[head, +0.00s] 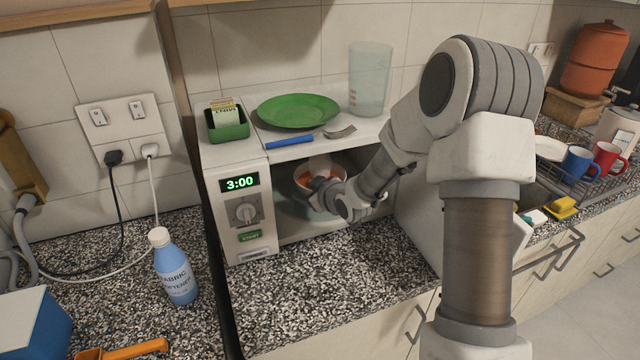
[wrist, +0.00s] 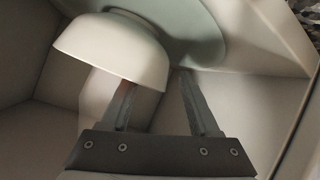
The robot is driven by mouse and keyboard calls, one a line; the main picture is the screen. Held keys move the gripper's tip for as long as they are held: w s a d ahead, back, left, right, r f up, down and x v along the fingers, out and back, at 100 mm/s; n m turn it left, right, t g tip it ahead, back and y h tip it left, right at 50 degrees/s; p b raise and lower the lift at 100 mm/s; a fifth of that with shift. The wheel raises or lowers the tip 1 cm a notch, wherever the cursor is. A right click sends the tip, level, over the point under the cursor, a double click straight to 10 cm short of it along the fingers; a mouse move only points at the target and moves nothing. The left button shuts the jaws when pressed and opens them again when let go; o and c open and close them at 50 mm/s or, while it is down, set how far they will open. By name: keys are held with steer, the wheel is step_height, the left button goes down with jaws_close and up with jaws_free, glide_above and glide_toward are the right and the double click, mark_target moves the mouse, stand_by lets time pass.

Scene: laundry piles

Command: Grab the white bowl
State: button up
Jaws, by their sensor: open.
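The white bowl (head: 338,168) stands inside the open microwave (head: 240,183), with something orange-red showing in it. In the wrist view the bowl (wrist: 105,48) appears upside down at upper left, its base against the pale round plate (wrist: 205,35). My gripper (wrist: 158,78) is open at the bowl's rim. Its left finger passes behind the rim and its tip is hidden there. Its right finger stands outside, by the bowl's right edge. I cannot tell whether either finger touches the bowl. In the head view my gripper (head: 326,190) partly hides the bowl.
The microwave's walls are close around my gripper. On its top are a green plate (head: 298,110), a blue-handled utensil (head: 290,142), a clear beaker (head: 369,80) and a green box (head: 228,125). A blue softener bottle (head: 175,270) stands left. The counter (head: 335,305) in front is clear.

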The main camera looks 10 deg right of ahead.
steer(key=shift+x, duration=1.55)
steer(key=shift+f, duration=0.1)
steer(key=shift+s, duration=0.1)
steer(key=c, duration=0.9)
jaws_close()
